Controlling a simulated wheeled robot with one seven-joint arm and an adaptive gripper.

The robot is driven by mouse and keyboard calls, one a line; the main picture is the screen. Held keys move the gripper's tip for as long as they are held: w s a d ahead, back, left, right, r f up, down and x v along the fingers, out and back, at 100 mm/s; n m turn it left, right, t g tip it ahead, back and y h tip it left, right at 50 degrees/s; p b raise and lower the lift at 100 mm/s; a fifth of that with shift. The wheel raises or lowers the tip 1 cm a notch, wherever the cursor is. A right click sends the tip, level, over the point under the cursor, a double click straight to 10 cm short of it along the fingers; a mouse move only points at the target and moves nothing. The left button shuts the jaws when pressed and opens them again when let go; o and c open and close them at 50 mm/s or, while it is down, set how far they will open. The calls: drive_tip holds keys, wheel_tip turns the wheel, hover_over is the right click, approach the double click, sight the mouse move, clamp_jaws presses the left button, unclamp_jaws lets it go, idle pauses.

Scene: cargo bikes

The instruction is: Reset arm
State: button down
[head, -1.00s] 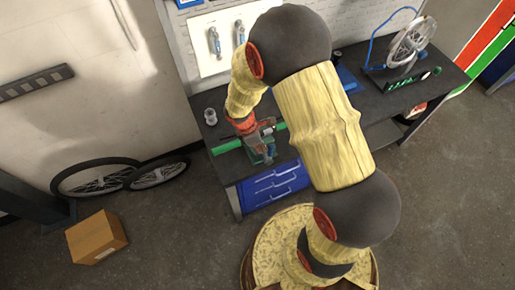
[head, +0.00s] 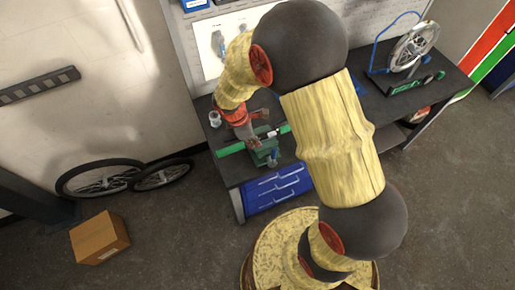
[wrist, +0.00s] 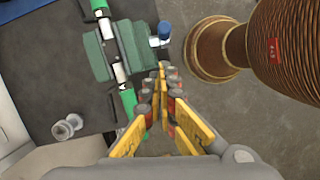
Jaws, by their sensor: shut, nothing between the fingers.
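My gripper (wrist: 161,72) is shut and empty in the wrist view, its yellow fingers converging in the middle. It points toward the workbench's front edge, beside a green vise (wrist: 125,48). A bar with green ends and pale middle sections (wrist: 128,98) runs through the vise. In the head view, my arm reaches over the workbench (head: 226,168) and the gripper (head: 254,143) hangs close to the vise (head: 267,156). I cannot tell whether it touches the vise or bar.
A small spool-like part (wrist: 67,127) lies on the bench. A wheel on a stand (head: 415,48) stands at the bench's far right. Blue drawers (head: 279,190) are below the bench top. A cardboard box (head: 99,238) and two loose wheels (head: 100,178) are on the floor at left.

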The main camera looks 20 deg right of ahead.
drive_tip(key=v, duration=0.4)
drive_tip(key=shift+w, duration=0.1)
drive_tip(key=s+a+r+m+t+y+b, duration=0.1)
drive_tip(key=s+r+m+t+y+b, duration=0.2)
drive_tip(key=s+m+b, duration=1.2)
wheel_tip(320, 180, up, 5)
drive_tip(key=s+t+b, duration=0.1)
drive_tip(key=t+b, duration=0.2)
drive_tip(key=b, duration=0.1)
drive_tip(key=shift+s, duration=0.4)
